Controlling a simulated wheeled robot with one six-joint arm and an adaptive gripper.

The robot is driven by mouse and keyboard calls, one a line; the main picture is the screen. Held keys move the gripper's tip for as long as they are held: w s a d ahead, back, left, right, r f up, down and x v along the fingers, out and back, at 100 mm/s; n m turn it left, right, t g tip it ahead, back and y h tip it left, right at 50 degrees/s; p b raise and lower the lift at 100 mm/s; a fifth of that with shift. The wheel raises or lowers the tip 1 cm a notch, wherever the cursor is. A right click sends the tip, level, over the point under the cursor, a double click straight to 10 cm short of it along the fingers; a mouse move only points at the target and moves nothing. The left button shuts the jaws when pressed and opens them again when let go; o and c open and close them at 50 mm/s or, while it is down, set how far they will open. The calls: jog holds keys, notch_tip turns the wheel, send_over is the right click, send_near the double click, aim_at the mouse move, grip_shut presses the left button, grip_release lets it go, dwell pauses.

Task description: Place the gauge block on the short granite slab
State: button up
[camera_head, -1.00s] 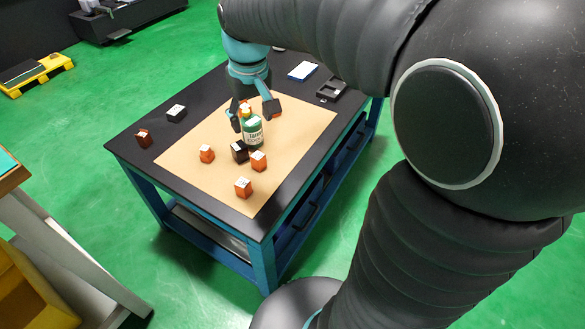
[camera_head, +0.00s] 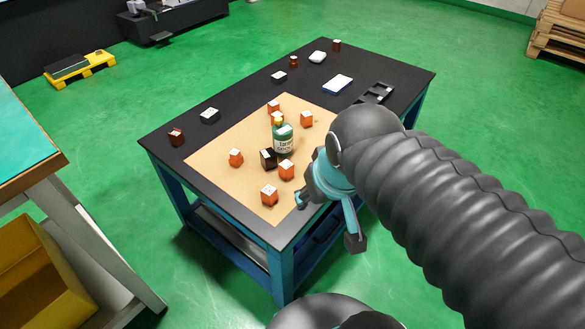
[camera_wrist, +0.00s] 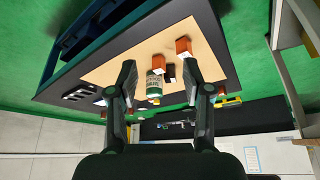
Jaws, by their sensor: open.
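I cannot tell for sure which piece is the gauge block or which is the short granite slab. A small dark block (camera_head: 268,158) stands among orange-brown blocks on the tan mat, beside a green bottle. Two low black pieces with pale tops lie on the dark tabletop, one at the left (camera_head: 209,115) and one at the back (camera_head: 278,76). My gripper (camera_head: 328,222) is open and empty at the table's near right edge, apart from all the blocks. In the wrist view its fingers (camera_wrist: 160,82) are spread, with the bottle and blocks visible beyond them.
The green bottle (camera_head: 283,139) stands upright mid-mat among several orange-brown blocks (camera_head: 269,194). A blue-and-white flat item (camera_head: 337,84), a dark compartment tray (camera_head: 376,93) and a white item (camera_head: 318,57) lie at the back right.

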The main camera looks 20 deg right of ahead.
jog(key=w+a+f+n+g+b, duration=0.2)
jog(key=w+a+f+n, duration=0.15)
jog(key=w, duration=0.55)
jog(key=n+g+h+b, duration=0.2)
jog(key=n+h, duration=0.3)
jog(key=n, duration=1.2)
send_near(268, 153)
jog(key=shift+m, duration=0.25)
jog(key=b+x, duration=0.2)
jog(key=x, duration=0.8)
jog(key=shift+f, duration=0.2)
jog(key=shift+r+y, duration=0.1)
jog(key=shift+y, duration=0.2)
grip_shut()
